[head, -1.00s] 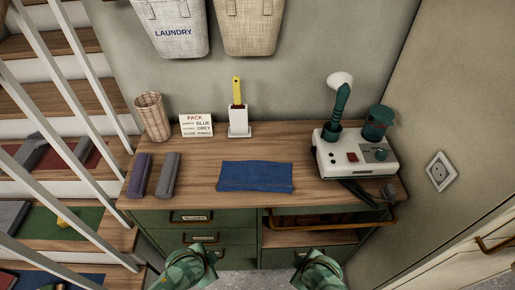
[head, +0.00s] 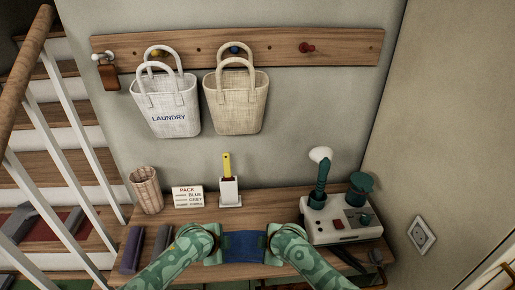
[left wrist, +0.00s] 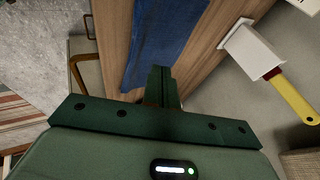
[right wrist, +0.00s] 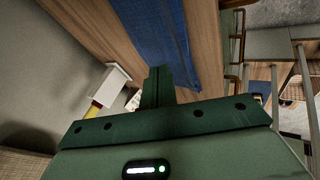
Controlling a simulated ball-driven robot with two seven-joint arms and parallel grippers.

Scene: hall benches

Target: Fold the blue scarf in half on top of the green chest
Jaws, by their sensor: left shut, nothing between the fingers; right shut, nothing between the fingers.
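The blue scarf (head: 244,246) lies as a flat rectangle on the wooden top (head: 270,203) of the green chest. In the head view its two ends are hidden behind my grippers. My left gripper (head: 217,250) is at its left end and my right gripper (head: 271,250) at its right end. In the left wrist view the scarf (left wrist: 160,40) runs beyond the closed fingers. The right wrist view shows the scarf (right wrist: 160,35) beyond closed fingers too. Both grippers are shut and empty. I cannot tell whether the fingertips touch the cloth.
A purple roll (head: 131,250) and a grey roll (head: 158,247) lie at left. Behind stand a wicker cup (head: 147,190), a label card (head: 187,196) and a white holder with a yellow-handled tool (head: 229,190). A white machine (head: 340,225) stands at right. Two baskets hang above.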

